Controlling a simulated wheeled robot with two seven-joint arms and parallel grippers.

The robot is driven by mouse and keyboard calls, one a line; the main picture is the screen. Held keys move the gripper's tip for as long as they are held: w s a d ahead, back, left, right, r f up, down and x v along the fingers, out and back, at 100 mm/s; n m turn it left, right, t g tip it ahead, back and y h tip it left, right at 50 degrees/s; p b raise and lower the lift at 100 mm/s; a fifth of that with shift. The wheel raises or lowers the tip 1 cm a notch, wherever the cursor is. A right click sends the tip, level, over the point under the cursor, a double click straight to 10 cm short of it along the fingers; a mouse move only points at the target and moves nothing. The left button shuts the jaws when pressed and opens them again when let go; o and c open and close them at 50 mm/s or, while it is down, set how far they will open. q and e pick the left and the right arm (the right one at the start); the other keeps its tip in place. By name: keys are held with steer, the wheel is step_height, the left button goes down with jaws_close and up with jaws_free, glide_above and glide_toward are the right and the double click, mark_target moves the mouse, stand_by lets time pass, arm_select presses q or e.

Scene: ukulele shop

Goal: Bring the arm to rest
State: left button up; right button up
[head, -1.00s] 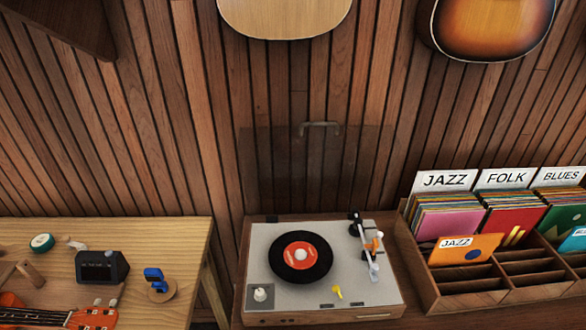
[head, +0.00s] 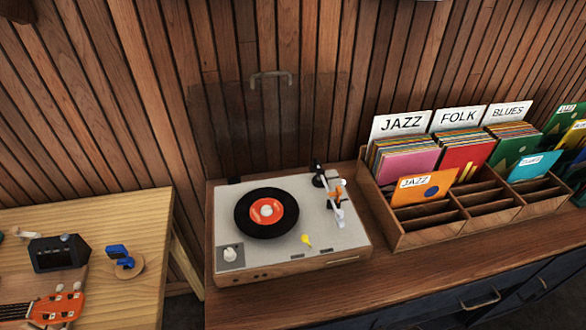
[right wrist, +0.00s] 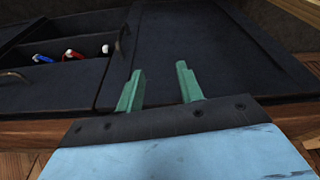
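The record player (head: 225,210) stands on a wooden cabinet in the head view, its clear lid (head: 270,125) raised. A black record with an orange-red label (head: 267,210) lies on its platter. The tonearm (head: 336,200) lies along the right side of the deck, apart from the record. I cannot tell whether it sits in its clip. A small yellow lever (head: 306,240) is near the deck's front. My right gripper (right wrist: 159,68) shows only in the right wrist view. Its green fingers are apart with nothing between them. My left gripper is not in view.
A wooden record crate (head: 400,240) with several sleeves and genre cards stands right of the player. A table (head: 115,200) at left holds a dark box (head: 58,254), a blue clip-on device (head: 118,253) and an orange-red headstock (head: 60,307). The wrist view shows an open drawer (right wrist: 30,75).

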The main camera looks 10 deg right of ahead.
steer(key=s+f+g+b, duration=0.1)
steer(key=s+f, duration=0.2)
steer(key=f, duration=0.6)
steer(key=s+f+b, duration=0.1)
steer(key=s+f, duration=0.2)
steer(key=f, duration=0.6)
steer(key=s+d+f+b, duration=0.2)
steer(key=s+d+f, duration=0.1)
steer(key=s+f, duration=0.7)
steer(key=s, duration=0.3)
steer(key=shift+d+f+g+b, duration=0.15)
steer(key=shift+f+g+b, duration=0.15)
steer(key=shift+g+b, duration=0.1)
